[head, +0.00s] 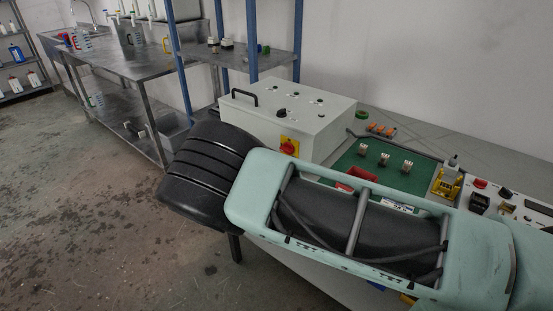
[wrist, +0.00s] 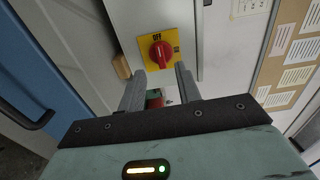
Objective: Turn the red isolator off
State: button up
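The red isolator (head: 289,147) is a red rotary knob on a yellow plate, on the front side of a white control box (head: 305,105). In the wrist view the isolator (wrist: 160,55) is near the top centre, with an "Off" label above the knob. The exact setting of the knob is hard to tell. My gripper (wrist: 159,73) has its two grey fingers apart with nothing between them. The fingertips point toward the knob, just below it in the picture, and appear not to touch it. My gripper is hidden in the head view.
The white box stands on a bench with a green board (head: 378,163) carrying switches, and a yellow device (head: 447,185) at the right. Blue-post shelving (head: 255,58) and a steel table (head: 130,65) stand behind. Open floor lies at the left.

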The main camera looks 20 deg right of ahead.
jog(key=b+v, duration=0.2)
jog(key=v, duration=0.9)
jog(key=shift+s+a, duration=0.15)
jog(key=shift+a, duration=0.1)
jog(key=s+d+m+g+y, duration=0.3)
jog(key=s+d+m+g, duration=0.25)
jog(key=m, duration=0.25)
jog(key=s+d+r+m+g+y, duration=0.1)
jog(key=s+r+m+y, duration=0.3)
jog(key=s+m, duration=0.5)
jog(key=s+d+r+m+g+y, duration=0.1)
jog(key=s+r+m+y, duration=0.3)
jog(key=s+m, duration=0.5)
jog(key=s+d+r+m+g+y, duration=0.1)
jog(key=s+r+m+g+y, duration=0.2)
jog(key=s+m, duration=0.5)
jog(key=shift+s+r+m+y, duration=0.4)
jog(key=shift+r+m+y, duration=0.2)
jog(key=shift+r+m, duration=0.25)
